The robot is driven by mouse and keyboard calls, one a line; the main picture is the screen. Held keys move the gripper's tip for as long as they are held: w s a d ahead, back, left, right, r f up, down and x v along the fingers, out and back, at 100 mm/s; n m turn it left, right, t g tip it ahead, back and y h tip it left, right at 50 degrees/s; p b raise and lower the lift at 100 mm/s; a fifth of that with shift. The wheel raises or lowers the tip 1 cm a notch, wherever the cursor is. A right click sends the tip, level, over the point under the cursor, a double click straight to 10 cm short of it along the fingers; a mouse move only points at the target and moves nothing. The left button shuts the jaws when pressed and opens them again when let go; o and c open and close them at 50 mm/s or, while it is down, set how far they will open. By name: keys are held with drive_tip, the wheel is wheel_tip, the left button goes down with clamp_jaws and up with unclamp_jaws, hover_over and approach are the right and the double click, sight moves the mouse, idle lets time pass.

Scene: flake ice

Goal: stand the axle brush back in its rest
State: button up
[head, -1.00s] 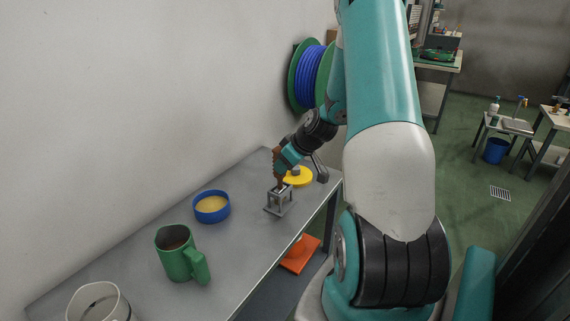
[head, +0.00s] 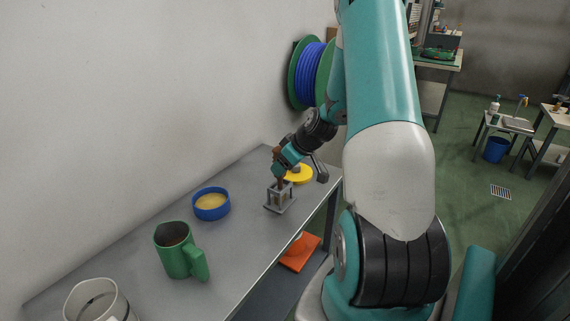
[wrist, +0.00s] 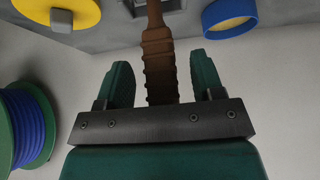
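The axle brush (wrist: 158,42) has a brown ribbed handle, running between my fingers in the wrist view. In the head view its handle (head: 280,184) stands about upright in the small grey frame-like rest (head: 280,203) on the bench. The rest shows partly at the top of the wrist view (wrist: 178,6). My gripper (wrist: 159,60) is open around the handle, with a visible gap on each side. In the head view my gripper (head: 281,171) is just above the rest. The brush's lower end is hidden in the rest.
The grey bench (head: 238,246) also holds a yellow disc (head: 300,175) close behind the rest, a blue dish (head: 211,204), a green mug (head: 178,252) and a white container (head: 92,300). A blue cable reel (head: 308,72) hangs on the wall nearby.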

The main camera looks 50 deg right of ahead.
idle(0.4)
drive_tip(key=p+v, duration=0.4)
drive_tip(key=v, duration=0.4)
idle(1.3)
idle(0.3)
drive_tip(key=a+b+v, duration=0.1)
drive_tip(key=v, duration=1.6)
drive_tip(key=shift+d+r, duration=0.25)
drive_tip(key=shift+d, duration=0.2)
